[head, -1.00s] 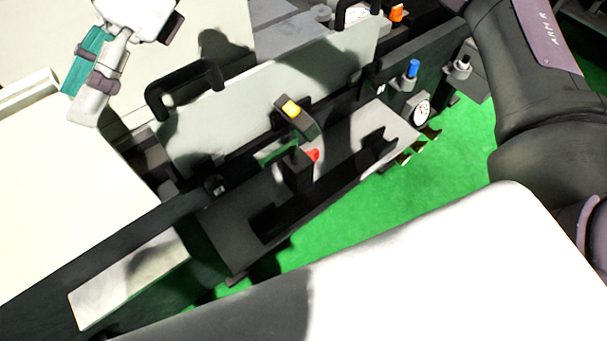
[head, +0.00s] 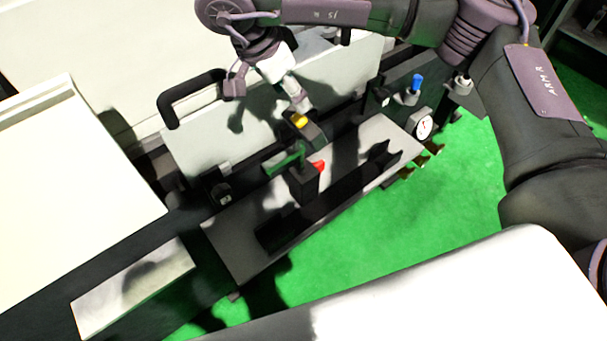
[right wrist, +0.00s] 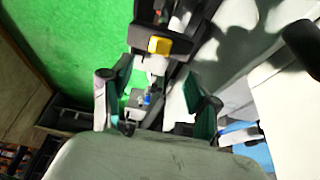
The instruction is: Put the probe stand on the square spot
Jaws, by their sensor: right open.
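A black block with a yellow top (head: 301,121) stands by the front of the pale panel, and a black post with a red part (head: 305,183) stands on the grey ledge. I cannot tell for certain which is the probe stand. My right gripper (head: 277,92) is just above and behind the yellow-topped block, holding nothing. In the right wrist view, my open fingers with green pads (right wrist: 160,93) spread apart, and the yellow-topped block (right wrist: 160,46) shows beyond them, in the gap's direction. I cannot make out a square spot. My left gripper is not in view.
A black handle (head: 185,93) rises from the pale panel (head: 200,135). A blue knob (head: 416,83) and a round gauge (head: 423,127) are at the right. A black notched cradle (head: 335,200) lies along the ledge. Green floor (head: 420,215) is open in front.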

